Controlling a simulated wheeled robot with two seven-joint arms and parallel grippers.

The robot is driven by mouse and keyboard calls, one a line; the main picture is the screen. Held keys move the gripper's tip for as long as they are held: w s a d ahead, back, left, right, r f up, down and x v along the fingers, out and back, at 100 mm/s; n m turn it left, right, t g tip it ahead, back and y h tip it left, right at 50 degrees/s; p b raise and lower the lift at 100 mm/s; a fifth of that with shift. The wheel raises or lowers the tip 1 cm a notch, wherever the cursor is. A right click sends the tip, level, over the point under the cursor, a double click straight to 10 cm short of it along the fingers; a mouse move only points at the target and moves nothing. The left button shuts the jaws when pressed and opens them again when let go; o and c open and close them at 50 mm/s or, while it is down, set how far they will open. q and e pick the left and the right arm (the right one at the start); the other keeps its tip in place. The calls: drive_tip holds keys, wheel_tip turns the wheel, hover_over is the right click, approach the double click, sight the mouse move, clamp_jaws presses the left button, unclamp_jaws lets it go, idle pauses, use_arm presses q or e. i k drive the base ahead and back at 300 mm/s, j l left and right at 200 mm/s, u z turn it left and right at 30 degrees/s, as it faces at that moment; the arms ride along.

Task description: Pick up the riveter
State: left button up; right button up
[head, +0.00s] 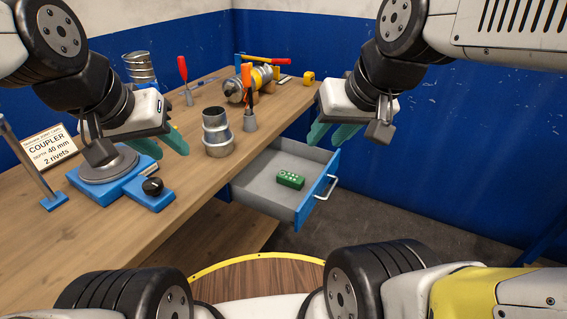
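I cannot say for certain which tool is the riveter. Among the tools on the wooden bench are a red-handled tool (183,70) upright in a small grey holder, an orange-handled tool (247,80) in another grey holder, and a long red and yellow tool (266,61) lying at the back. My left gripper (168,149) is open and empty above the bench, beside the blue turntable device. My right gripper (328,138) is open and empty, above and right of the open drawer. Neither gripper touches a tool.
A metal duct coupler (216,132) stands mid-bench; a spiral duct (140,68) stands behind. The blue device (101,185) and sign (53,146) are at left. A yellow tape measure (308,78) lies at the back.

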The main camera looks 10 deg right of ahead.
sight(246, 83)
drive_tip(key=i+l+u, duration=0.4)
drive_tip(key=i+l, duration=0.15)
drive_tip(key=l, duration=0.15)
drive_tip(key=i+l+u, duration=0.2)
drive_tip(key=l, duration=0.2)
